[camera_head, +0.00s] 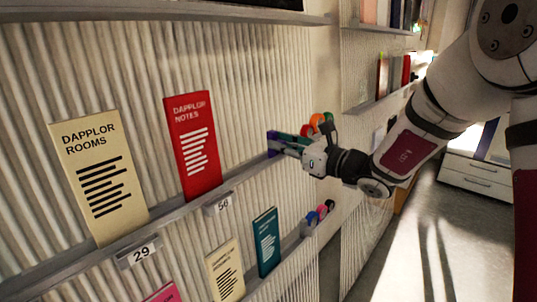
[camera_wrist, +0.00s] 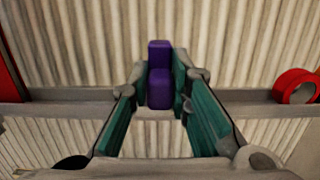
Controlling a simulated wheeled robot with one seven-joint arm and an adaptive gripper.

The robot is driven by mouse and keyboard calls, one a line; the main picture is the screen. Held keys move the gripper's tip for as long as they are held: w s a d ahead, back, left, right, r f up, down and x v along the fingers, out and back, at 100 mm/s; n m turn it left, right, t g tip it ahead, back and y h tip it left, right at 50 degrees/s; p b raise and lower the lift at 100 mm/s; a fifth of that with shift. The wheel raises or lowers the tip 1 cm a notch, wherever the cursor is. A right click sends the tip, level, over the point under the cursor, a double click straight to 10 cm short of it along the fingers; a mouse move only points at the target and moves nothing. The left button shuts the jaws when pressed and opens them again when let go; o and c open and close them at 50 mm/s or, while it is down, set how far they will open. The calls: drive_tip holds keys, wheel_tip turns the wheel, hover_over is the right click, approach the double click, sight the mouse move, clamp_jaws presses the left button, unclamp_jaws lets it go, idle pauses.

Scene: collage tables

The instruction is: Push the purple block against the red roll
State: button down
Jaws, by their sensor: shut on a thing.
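The purple block (camera_wrist: 160,88) stands upright at the shelf ledge in the middle of the wrist view, between the two teal finger pads of my gripper (camera_wrist: 160,80). My gripper is shut on it. In the head view the purple block (camera_head: 271,145) shows at the tip of my gripper (camera_head: 278,146), partly hidden by the fingers. The red roll (camera_wrist: 297,86) lies on the same ledge at the right edge of the wrist view, well apart from the block. In the head view an orange-red roll (camera_head: 316,122) shows just behind my gripper.
A red booklet (camera_head: 193,144) and a cream booklet (camera_head: 98,175) stand on the ledge to the left. A teal booklet (camera_head: 266,242) and several small coloured items stand on the lower ledge. In the wrist view the ledge (camera_wrist: 235,95) between block and roll is clear.

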drive_tip(key=w+d+b, duration=0.2)
drive_tip(key=w+d, duration=0.2)
drive_tip(key=w, duration=0.2)
drive_tip(key=shift+d, duration=0.4)
drive_tip(key=c, duration=1.5)
unclamp_jaws()
drive_tip(key=v, duration=1.2)
drive_tip(key=shift+c, duration=0.4)
